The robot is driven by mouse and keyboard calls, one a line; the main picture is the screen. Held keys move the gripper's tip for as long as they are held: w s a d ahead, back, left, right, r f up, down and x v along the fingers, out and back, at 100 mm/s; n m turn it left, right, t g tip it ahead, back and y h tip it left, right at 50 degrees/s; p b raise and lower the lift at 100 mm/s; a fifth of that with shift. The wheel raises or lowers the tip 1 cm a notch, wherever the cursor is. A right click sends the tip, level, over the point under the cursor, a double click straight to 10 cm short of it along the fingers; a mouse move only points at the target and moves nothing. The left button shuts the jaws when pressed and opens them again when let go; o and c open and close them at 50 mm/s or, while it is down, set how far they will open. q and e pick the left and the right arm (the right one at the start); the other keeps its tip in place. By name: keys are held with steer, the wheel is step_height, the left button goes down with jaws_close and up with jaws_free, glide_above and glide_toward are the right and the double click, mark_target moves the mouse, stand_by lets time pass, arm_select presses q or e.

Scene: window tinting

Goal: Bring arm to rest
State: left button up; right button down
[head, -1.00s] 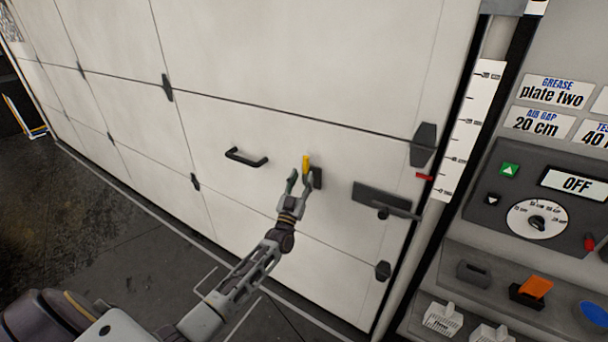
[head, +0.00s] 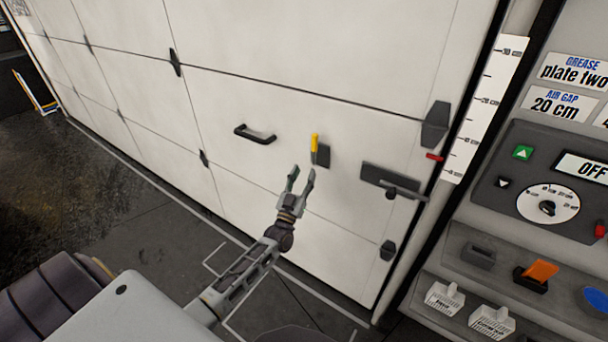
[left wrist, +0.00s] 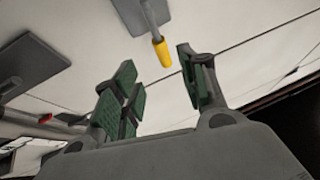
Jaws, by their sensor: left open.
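My left gripper (head: 301,180) is open and empty in the head view. It is below and a little left of a yellow-tipped lever (head: 314,142) on the white sectional door (head: 330,85), apart from it. In the left wrist view the two green-padded fingers (left wrist: 160,88) stand apart with nothing between them. The yellow lever tip (left wrist: 162,53) is beyond the fingers there, not touched. My right gripper is not in view.
A black handle (head: 255,134) and a dark latch plate (head: 390,180) are on the door. To the right are a control panel (head: 530,150) reading OFF, and shelves (head: 455,275) with small items. Dark floor (head: 110,220) lies open at the left.

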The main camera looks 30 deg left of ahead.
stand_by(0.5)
arm_select(q)
step_height(320, 180, down, 20)
steer(key=m+g+h, duration=0.2)
steer(key=g+h, duration=0.1)
steer(key=g, duration=0.4)
steer(key=s+f+g+y, duration=0.1)
steer(key=s+f+g, duration=0.35)
steer(key=f, duration=0.75)
steer(key=s+f+g, duration=0.2)
steer(key=s+f, duration=0.5)
steer(key=f, duration=0.5)
steer(key=s+d+f+m+g, duration=0.1)
steer(key=s+f+g, duration=0.2)
steer(key=s+f, duration=0.65)
steer(key=s+f+g, duration=0.2)
steer(key=s+f, duration=0.4)
steer(key=s, duration=0.6)
steer(key=s+d+f+g, duration=0.1)
steer(key=s+d+f, duration=0.1)
steer(key=s, duration=0.5)
steer(key=s+d+f+g, duration=0.1)
steer(key=s+d+f, duration=0.1)
steer(key=s, duration=0.6)
steer(key=s+d+f+g, duration=0.2)
steer(key=s+d, duration=0.1)
steer(key=s, duration=0.5)
